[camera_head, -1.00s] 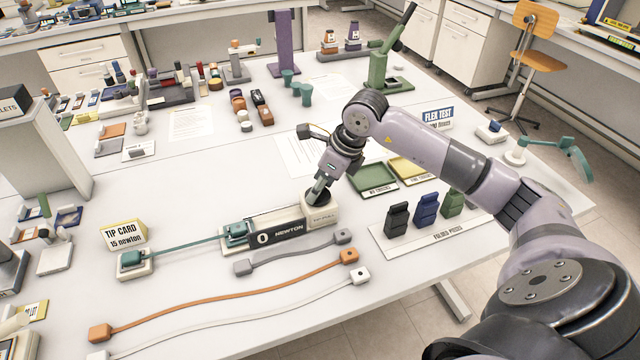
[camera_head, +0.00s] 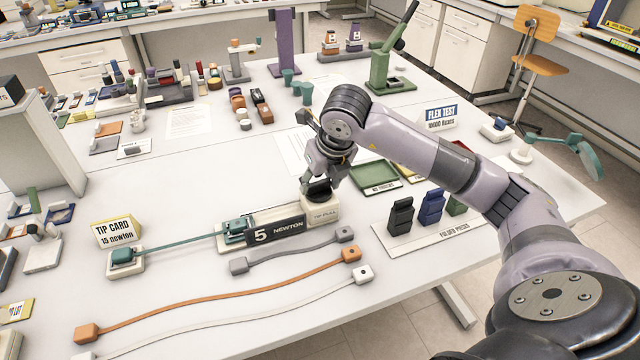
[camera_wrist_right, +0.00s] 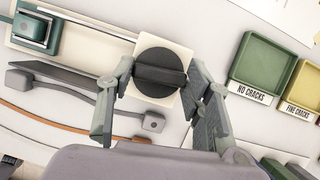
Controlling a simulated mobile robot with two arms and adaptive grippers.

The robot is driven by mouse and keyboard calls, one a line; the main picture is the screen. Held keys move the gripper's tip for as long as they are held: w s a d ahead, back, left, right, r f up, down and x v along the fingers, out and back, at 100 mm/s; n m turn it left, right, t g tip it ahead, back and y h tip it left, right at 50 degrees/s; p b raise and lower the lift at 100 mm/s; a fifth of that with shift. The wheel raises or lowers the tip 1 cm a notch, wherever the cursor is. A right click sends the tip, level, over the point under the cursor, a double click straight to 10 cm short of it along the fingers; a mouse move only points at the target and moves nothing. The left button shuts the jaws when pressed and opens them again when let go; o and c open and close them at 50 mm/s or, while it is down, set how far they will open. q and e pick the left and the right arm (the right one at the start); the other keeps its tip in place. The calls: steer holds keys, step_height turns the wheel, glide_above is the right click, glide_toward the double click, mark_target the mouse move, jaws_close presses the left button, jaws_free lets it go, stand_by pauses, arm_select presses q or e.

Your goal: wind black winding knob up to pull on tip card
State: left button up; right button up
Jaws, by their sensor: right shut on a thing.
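The black winding knob (camera_head: 319,188) sits on top of the cream tip pull block (camera_head: 322,213). In the right wrist view the round knob (camera_wrist_right: 160,73) with its raised bar lies between the two fingers. My right gripper (camera_head: 322,184) points down and is shut on it. The display (camera_head: 276,232) on the block's front reads 5 NEWTON. A teal strap (camera_head: 180,243) runs from the teal clamp (camera_head: 235,230) to a teal block at the left. The tip card (camera_head: 115,231) reads 15 newton. My left gripper is not in view.
Grey, orange (camera_head: 220,294) and white straps lie in front of the device. Folded pieces (camera_head: 431,206) stand on a white board to the right. Green and yellow trays (camera_head: 376,178) lie behind my right arm.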

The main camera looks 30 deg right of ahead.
steer(key=shift+m+h, duration=0.3)
steer(key=shift+m, duration=0.3)
steer(key=o, duration=1.1)
steer(key=shift+o, duration=0.2)
steer(key=v, duration=1.2)
steer(key=shift+r, duration=0.1)
